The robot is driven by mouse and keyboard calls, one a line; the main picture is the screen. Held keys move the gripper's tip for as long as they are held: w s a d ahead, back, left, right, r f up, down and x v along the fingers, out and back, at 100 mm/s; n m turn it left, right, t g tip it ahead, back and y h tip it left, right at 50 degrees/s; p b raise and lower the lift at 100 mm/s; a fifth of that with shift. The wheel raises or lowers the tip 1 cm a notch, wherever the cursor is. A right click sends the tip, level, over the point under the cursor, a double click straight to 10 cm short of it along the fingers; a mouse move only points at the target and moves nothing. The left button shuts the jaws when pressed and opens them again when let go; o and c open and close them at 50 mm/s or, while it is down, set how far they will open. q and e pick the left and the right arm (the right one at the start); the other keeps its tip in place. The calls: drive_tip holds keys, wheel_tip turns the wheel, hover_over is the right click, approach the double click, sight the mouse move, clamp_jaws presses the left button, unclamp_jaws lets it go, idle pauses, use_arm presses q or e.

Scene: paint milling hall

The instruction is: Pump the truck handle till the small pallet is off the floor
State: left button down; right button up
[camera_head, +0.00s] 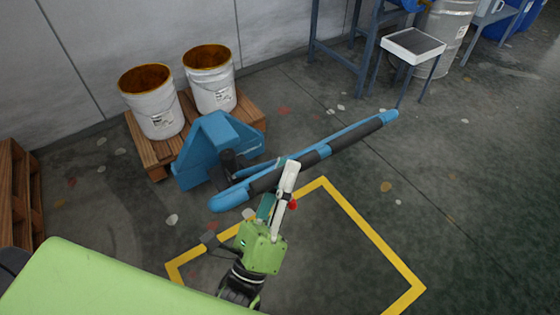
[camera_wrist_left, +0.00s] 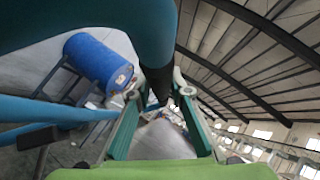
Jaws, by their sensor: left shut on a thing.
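The blue pallet truck (camera_head: 200,155) stands at the small wooden pallet (camera_head: 154,160). Two white buckets, one left (camera_head: 157,115) and one right (camera_head: 213,90), stand on the pallet. I cannot tell from here whether a gap lies under the pallet. The truck handle (camera_head: 345,140), blue with black grip sections, is tilted well over, above the floor. My left gripper (camera_head: 287,180) is shut on the handle's bar near its middle. In the left wrist view the dark bar (camera_wrist_left: 157,85) lies between the fingers. My right gripper is not in view.
A yellow floor marking (camera_head: 375,233) lies below the handle. A white tray stand (camera_head: 413,45) and a blue-grey table frame (camera_head: 340,60) stand behind at the right. Another wooden pallet (camera_head: 15,190) is at the left edge. The floor at the right is clear.

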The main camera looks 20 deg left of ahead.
use_arm(q)
drive_tip(key=shift+w+f, duration=0.1)
drive_tip(key=shift+f, duration=0.85)
drive_tip(key=c, duration=2.2)
unclamp_jaws()
drive_tip(key=shift+r, duration=0.1)
drive_tip(key=o, duration=0.4)
drive_tip(key=shift+d+r, duration=0.1)
drive_tip(key=shift+c, duration=0.2)
drive_tip(key=shift+s+d, duration=0.2)
drive_tip(key=shift+s, duration=0.05)
drive_tip(key=v, duration=1.2)
